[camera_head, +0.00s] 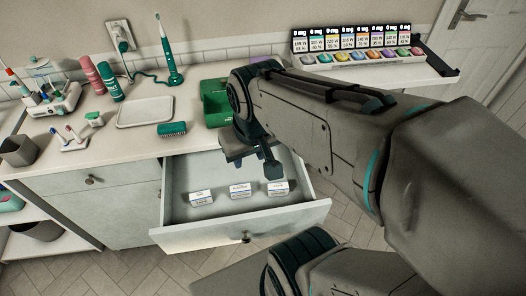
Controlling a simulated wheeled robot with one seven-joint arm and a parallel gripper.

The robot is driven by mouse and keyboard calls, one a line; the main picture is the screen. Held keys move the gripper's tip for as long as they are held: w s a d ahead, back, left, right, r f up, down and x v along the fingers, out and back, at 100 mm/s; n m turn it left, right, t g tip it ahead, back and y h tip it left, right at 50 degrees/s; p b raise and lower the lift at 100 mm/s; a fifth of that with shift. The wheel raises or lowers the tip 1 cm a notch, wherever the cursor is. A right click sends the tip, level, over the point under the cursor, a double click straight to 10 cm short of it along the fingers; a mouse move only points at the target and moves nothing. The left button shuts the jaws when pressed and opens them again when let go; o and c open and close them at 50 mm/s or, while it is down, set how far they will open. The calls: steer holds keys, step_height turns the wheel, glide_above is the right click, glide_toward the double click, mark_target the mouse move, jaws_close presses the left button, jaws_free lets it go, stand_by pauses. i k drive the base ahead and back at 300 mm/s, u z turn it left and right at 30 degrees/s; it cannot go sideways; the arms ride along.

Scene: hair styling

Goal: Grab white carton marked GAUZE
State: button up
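Three small white cartons lie in the open drawer (180,215): a left one (200,198), a middle one (240,190) and a right one (278,188). Each has printing on it, but it is too small for me to tell which is marked GAUZE. My gripper (268,166) hangs over the back right of the drawer, just behind and above the right carton in the picture, apparently apart from it. My arm covers much of the gripper. One dark fingertip shows; I cannot tell how wide the fingers are.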

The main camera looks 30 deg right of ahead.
mark_target(281, 189)
steer(key=u, duration=3.45)
steer(key=k, duration=1.65)
steer(key=z, duration=2.1)
